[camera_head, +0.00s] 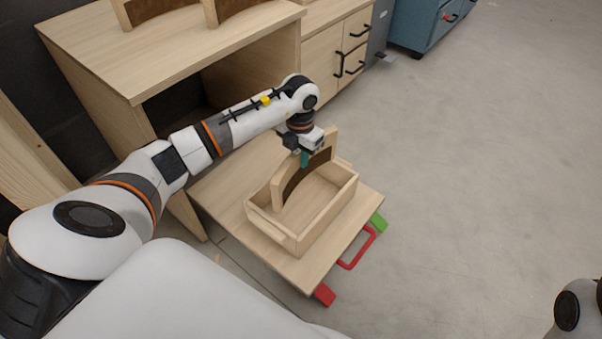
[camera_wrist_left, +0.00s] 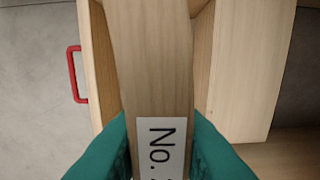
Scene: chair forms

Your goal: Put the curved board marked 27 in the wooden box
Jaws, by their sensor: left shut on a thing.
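The curved wooden board (camera_head: 290,185) has a brown inner curve and stands on edge at the wooden box (camera_head: 328,222). Its lower part appears to be within the box's rim, but I cannot tell whether it touches the floor of the box. My left gripper (camera_head: 304,157) is shut on the board's upper edge. In the left wrist view the green fingertips (camera_wrist_left: 160,150) clasp the board (camera_wrist_left: 152,55) on both sides of a white label reading "No."; its number is cut off. The box wall (camera_wrist_left: 102,65) shows beside the board. My right gripper is out of view.
The box stands on a low wooden platform (camera_head: 240,222) with a red handle (camera_head: 358,250) and red and green corner pieces. A wooden desk (camera_head: 150,55) behind carries other curved boards (camera_head: 160,8). The grey floor (camera_head: 480,150) to the right is clear.

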